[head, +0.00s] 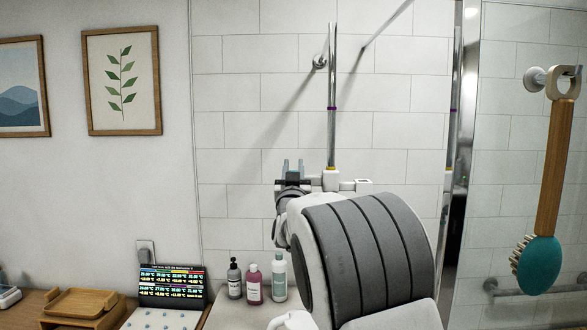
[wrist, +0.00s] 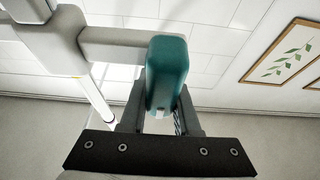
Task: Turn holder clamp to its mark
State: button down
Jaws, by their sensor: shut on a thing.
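The holder clamp (head: 331,181) is a pale block around the vertical chrome rail (head: 332,70) on the tiled wall. In the wrist view the clamp body (wrist: 52,42) is at upper left, and a pale arm runs right from it to a teal grip (wrist: 167,65). My gripper (head: 293,167) is left of the rail in the head view. In the wrist view my gripper (wrist: 160,112) is shut on the teal grip, with a finger on each side. A yellow band (head: 331,168) is just above the clamp and a purple band (head: 332,108) higher on the rail. Which is the mark, I cannot tell.
Several bottles (head: 252,284) stand below the clamp beside a lit display (head: 172,286). A wooden tray (head: 82,302) is at lower left. A teal-headed brush (head: 540,262) hangs at right. My arm hides much of the lower middle. The wall around the upper rail is clear.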

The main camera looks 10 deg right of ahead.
jog(key=shift+f, duration=0.1)
jog(key=shift+s+d+m+g+h+b, duration=0.2)
jog(key=shift+m+h+b, duration=0.4)
jog(key=shift+m+b, duration=0.5)
jog(key=shift+w+d+m+g+h+b, duration=0.1)
jog(key=shift+d+m+h+b, duration=0.2)
jog(key=shift+m+h+b, duration=0.55)
jog(key=shift+m+y, duration=0.25)
jog(key=shift+m, duration=0.1)
jog(key=c, duration=0.6)
grip_release()
jog(key=shift+c, duration=0.2)
jog(key=b+v, duration=0.5)
jog(key=v, duration=1.2)
jog(key=shift+s, duration=0.2)
